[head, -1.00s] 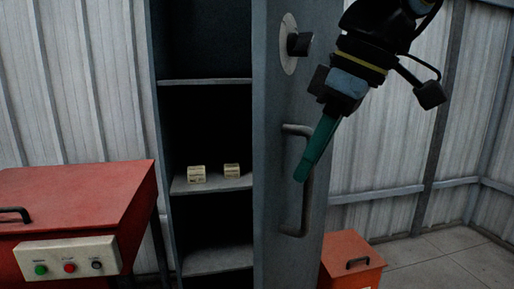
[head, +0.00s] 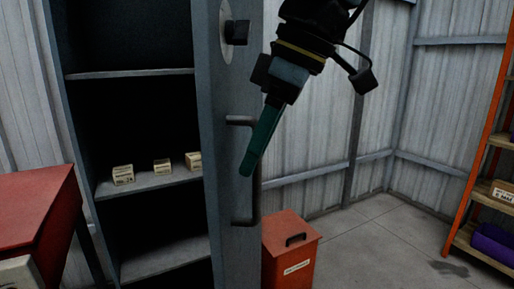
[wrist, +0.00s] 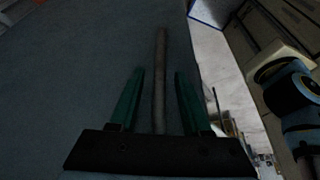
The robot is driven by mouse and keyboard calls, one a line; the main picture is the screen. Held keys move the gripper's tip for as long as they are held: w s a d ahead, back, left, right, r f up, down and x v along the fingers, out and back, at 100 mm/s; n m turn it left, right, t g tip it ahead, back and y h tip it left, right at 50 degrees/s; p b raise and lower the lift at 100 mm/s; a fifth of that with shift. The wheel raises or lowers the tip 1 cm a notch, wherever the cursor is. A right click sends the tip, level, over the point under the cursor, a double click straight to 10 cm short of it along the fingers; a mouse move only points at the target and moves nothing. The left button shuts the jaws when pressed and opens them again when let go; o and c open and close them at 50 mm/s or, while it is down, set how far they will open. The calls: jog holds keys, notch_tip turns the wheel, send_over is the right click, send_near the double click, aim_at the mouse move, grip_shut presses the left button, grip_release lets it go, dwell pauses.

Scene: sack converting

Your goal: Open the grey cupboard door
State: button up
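The grey cupboard door (head: 222,150) stands open, seen at an angle in the head view, with the dark cupboard interior (head: 130,115) showing to its left. Its dark bar handle (head: 256,205) runs upright on the door face. My gripper (head: 247,172) is at the handle, its green fingers pointing down across it. In the wrist view the handle bar (wrist: 160,50) passes between the two green fingers of my gripper (wrist: 159,75). The fingers are apart, with a gap on each side of the bar. Contact with the handle cannot be told.
Small cartons (head: 163,167) sit on a cupboard shelf. A red bin (head: 292,250) stands beside the door, a red cabinet (head: 35,210) at left. An orange rack (head: 478,170) is at far right. Floor between is clear.

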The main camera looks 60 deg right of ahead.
jog(key=shift+r, duration=0.1)
jog(key=v, duration=1)
jog(key=shift+r, duration=0.3)
jog(key=shift+s, duration=0.1)
